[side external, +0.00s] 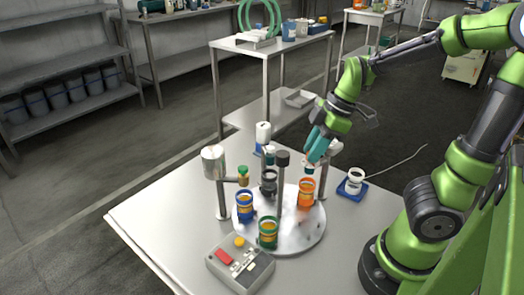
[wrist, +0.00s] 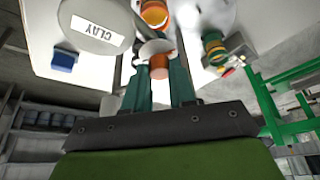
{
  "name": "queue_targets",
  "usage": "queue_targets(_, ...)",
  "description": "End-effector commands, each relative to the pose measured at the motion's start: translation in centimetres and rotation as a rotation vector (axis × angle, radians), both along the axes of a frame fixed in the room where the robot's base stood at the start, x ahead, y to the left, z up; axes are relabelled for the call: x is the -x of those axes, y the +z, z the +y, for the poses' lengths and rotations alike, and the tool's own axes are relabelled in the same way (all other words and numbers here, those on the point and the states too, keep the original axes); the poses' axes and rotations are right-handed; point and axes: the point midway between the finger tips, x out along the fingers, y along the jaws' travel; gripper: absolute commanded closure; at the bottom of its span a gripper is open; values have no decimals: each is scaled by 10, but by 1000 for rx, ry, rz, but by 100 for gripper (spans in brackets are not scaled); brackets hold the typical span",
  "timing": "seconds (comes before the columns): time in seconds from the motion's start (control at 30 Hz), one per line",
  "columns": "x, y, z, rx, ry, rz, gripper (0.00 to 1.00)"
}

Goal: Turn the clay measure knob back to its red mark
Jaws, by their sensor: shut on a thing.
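My gripper (side external: 313,158) is at the right-hand measure, above the orange tank (side external: 306,192) on the round turntable. In the wrist view its two teal fingers (wrist: 160,84) are closed around a small orange-brown knob (wrist: 159,68). The knob sits by a white round part beside the grey canister lettered CLAY (wrist: 97,26), which reads upside down. In the side view the fingers hide most of the knob and canister. I cannot make out the red mark or where the knob points.
A second measure with a metal canister (side external: 213,161) and green knob (side external: 243,172) stands left.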

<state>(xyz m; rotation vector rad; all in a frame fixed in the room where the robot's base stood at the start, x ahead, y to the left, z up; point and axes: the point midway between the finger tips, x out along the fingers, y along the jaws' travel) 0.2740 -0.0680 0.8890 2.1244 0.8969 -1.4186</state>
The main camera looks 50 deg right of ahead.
Motion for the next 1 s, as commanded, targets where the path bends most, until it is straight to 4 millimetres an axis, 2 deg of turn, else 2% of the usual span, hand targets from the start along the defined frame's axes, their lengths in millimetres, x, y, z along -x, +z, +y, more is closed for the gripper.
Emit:
queue_targets(0.3, 0, 0, 0, 0, 4, 0, 100)
queue_targets(0.33, 0, 0, 0, 0, 4, 0, 74)
queue_targets(0.5, 0, 0, 0, 2, 3, 0, 50)
queue_targets(0.83, 1, 3, -1, 1, 2, -1, 50)
queue_targets(1.0, 6, 24, -8, 0, 1, -7, 50)
